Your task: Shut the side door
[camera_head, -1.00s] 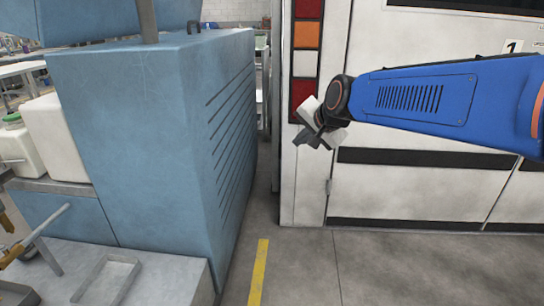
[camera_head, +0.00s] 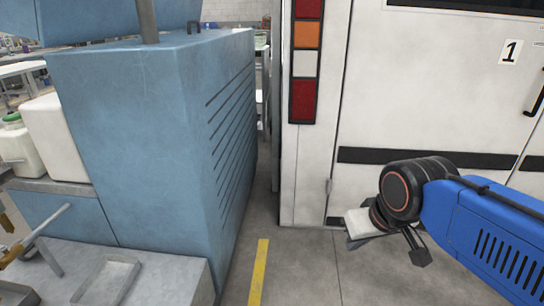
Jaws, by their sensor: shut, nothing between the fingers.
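The white side door (camera_head: 435,110) carries a number 1 and a dark window along its top. A dark handle (camera_head: 537,92) shows at the right edge of the picture. The door's left seam and a small hinge (camera_head: 329,186) stand beside the tail lights. The door looks nearly flush with the white body; I cannot tell whether it is fully shut. My gripper (camera_head: 416,254) is shut and empty, low in front of the door's lower part. My wrist and blue arm hide part of the door's lower right.
A blue cabinet (camera_head: 150,130) with slots stands on the left, with a narrow gap before the vehicle. Tail lights (camera_head: 305,60) run up the vehicle's corner. White containers (camera_head: 50,135) and a grey bench (camera_head: 180,280) are at left. The floor between, with a yellow line (camera_head: 259,272), is clear.

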